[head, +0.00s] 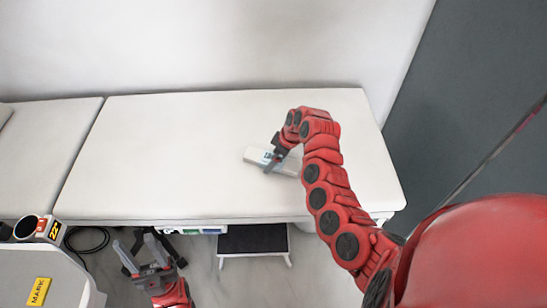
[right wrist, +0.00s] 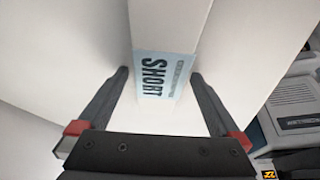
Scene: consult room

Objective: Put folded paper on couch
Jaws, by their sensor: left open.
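The folded paper (head: 258,156) is a flat white block with a light blue label, over the right part of the white couch (head: 170,150). In the right wrist view its printed label (right wrist: 155,78) reads "SHORT". My right gripper (head: 276,155) is at the paper, with a fingertip on either side of it (right wrist: 158,76). Whether the fingers press on it, and whether the paper rests on the couch or hangs just above, I cannot tell. My left gripper (head: 142,250) is open and empty, low in front of the couch.
A black-topped step stool (head: 253,238) stands on the floor before the couch. A grey-white machine (head: 45,275) with a yellow label is at the lower left, with a black cable (head: 90,240) behind it. The couch's left and middle are bare. A dark grey wall panel is at right.

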